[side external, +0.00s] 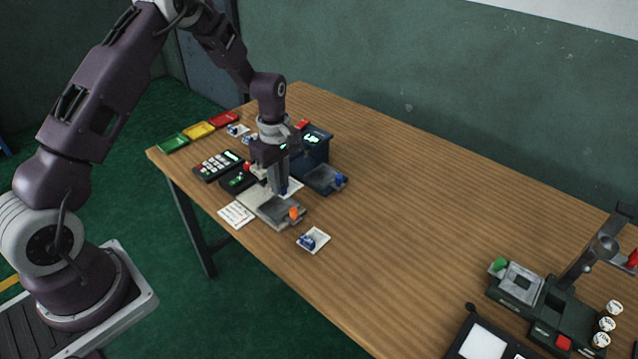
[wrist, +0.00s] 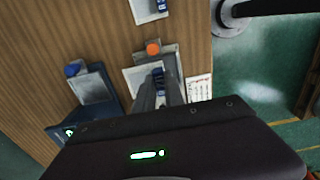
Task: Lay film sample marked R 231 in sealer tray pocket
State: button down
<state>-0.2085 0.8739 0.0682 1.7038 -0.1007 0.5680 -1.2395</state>
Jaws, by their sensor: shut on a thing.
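My gripper (side external: 283,187) points down over a grey tray with an orange knob (side external: 283,213) and is shut on a small blue piece. In the wrist view the blue piece (wrist: 157,73) shows between the fingertips (wrist: 158,84), over the grey plate with the orange knob (wrist: 153,48). Its marking is too small to read, and I cannot tell whether it touches the plate. A second grey tray with a blue knob (side external: 322,178) juts from a dark blue device (side external: 312,150). I cannot tell which tray is the sealer's.
A white dish with a blue piece (side external: 313,240) lies in front of the orange-knob tray. A printed card (side external: 236,214) and a keypad (side external: 217,165) are to the left. Green, yellow and red trays (side external: 198,130) stand at the back left. The table's middle is clear; a dark stand (side external: 545,305) is at right.

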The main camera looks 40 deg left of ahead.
jog(key=shift+s+a+f, duration=0.3)
jog(key=shift+f, duration=0.65)
jog(key=shift+s+a+f, duration=0.25)
jog(key=shift+s+f, duration=0.1)
jog(key=shift+f, duration=0.6)
jog(key=shift+s+a+f, duration=0.3)
jog(key=shift+f, duration=0.65)
jog(key=shift+f, duration=0.3)
jog(key=c, duration=1.3)
grip_release()
jog(key=shift+c, duration=0.2)
jog(key=shift+o, duration=0.2)
jog(key=o, duration=0.5)
